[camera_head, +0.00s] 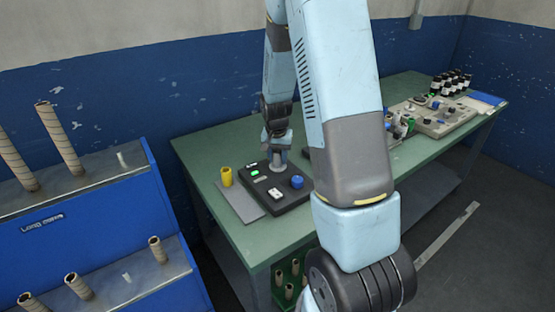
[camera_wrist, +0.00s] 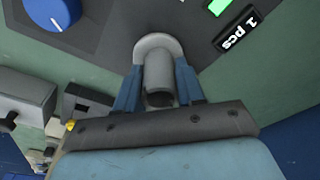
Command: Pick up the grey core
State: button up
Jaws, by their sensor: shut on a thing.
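The grey core (camera_wrist: 158,75) shows in the wrist view as a short grey tube with a wider round end against the dark panel. My gripper (camera_wrist: 158,88) has a blue finger on each side of the tube and is shut on it. In the head view my gripper (camera_head: 278,150) points down at the back edge of the dark control box (camera_head: 276,202). The grey core (camera_head: 280,168) shows there just below the fingers. I cannot tell whether its base touches the box.
The box carries a blue knob (camera_head: 297,181), a green light (camera_head: 255,172) and a white switch (camera_head: 276,193). A yellow cup (camera_head: 226,176) stands left of it on the green table (camera_head: 207,150). A blue rack (camera_head: 90,225) holds brown tubes. Bottles (camera_head: 452,82) stand at far right.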

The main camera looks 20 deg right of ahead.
jog(key=c, duration=0.3)
jog(key=shift+r, duration=0.1)
